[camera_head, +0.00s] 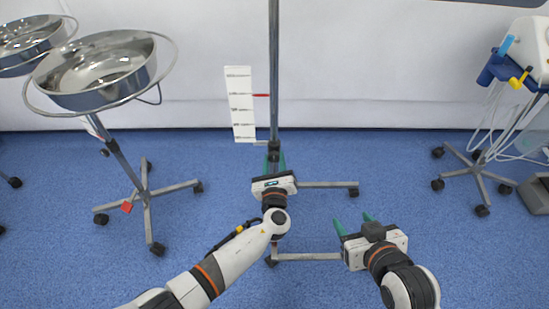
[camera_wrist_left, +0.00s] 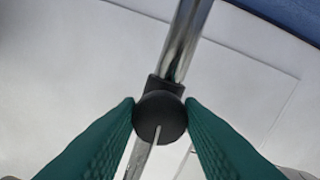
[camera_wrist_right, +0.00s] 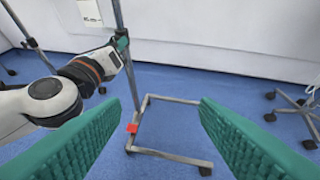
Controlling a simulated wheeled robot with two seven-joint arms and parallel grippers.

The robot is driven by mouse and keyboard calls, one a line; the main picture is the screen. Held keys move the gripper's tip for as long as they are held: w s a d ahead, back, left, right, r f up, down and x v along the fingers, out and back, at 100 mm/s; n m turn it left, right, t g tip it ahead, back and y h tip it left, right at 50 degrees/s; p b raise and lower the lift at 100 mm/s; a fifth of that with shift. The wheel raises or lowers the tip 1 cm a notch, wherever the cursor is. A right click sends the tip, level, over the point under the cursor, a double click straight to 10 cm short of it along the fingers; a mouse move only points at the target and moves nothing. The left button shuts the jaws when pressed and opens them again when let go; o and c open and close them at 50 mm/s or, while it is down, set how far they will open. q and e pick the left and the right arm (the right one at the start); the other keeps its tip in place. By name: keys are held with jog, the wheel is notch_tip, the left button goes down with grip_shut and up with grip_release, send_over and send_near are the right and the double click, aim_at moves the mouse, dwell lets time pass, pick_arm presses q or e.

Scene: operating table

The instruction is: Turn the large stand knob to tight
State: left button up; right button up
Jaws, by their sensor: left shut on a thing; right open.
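The large stand knob (camera_wrist_left: 160,116) is black and round with a thin pale line on its face, on a dark collar around the metal stand pole (camera_wrist_left: 186,40). My left gripper (camera_wrist_left: 160,108) is shut on the knob, a green finger touching each side. In the head view my left gripper (camera_head: 274,158) is at the pole (camera_head: 274,60), and its body hides the knob. My right gripper (camera_head: 353,219) is open and empty, low and to the right of the pole; its green fingers stand wide apart in the right wrist view (camera_wrist_right: 160,105).
A white card with several marks (camera_head: 240,110) stands beside the pole, with a red pointer (camera_head: 261,95). The stand's base bars (camera_head: 325,184) lie low on the blue floor. A basin stand (camera_head: 105,70) is at left, a wheeled equipment cart (camera_head: 480,170) at right.

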pick_arm(q)
jog(key=shift+f+m+p, duration=0.1)
jog(key=shift+m+p, duration=0.2)
jog(key=shift+m, duration=0.4)
pick_arm(e)
jog(key=shift+s+d+f+g+h, duration=0.15)
jog(key=shift+s+d+f+g, duration=0.1)
jog(key=shift+s+f+g, duration=0.35)
jog(key=shift+s+d+f+g+h, duration=0.15)
jog(key=shift+s+d+f+g, duration=0.1)
jog(key=shift+s+f+g, duration=0.35)
jog(key=shift+r, duration=0.15)
pick_arm(q)
jog(key=o, duration=1)
jog(key=shift+c, duration=0.2)
jog(key=shift+s, duration=0.2)
jog(key=s+p, duration=0.2)
jog(key=s, duration=0.9)
jog(key=shift+s+p, duration=0.3)
jog(key=shift+s, duration=0.05)
pick_arm(e)
jog(key=s+d+f+g, duration=0.1)
jog(key=s+g, duration=0.1)
jog(key=s, duration=0.2)
jog(key=s+d+f+g+h, duration=0.1)
jog(key=s+g, duration=0.2)
jog(key=s, duration=0.1)
jog(key=shift+s+d+f, duration=0.3)
jog(key=shift+s+d, duration=0.1)
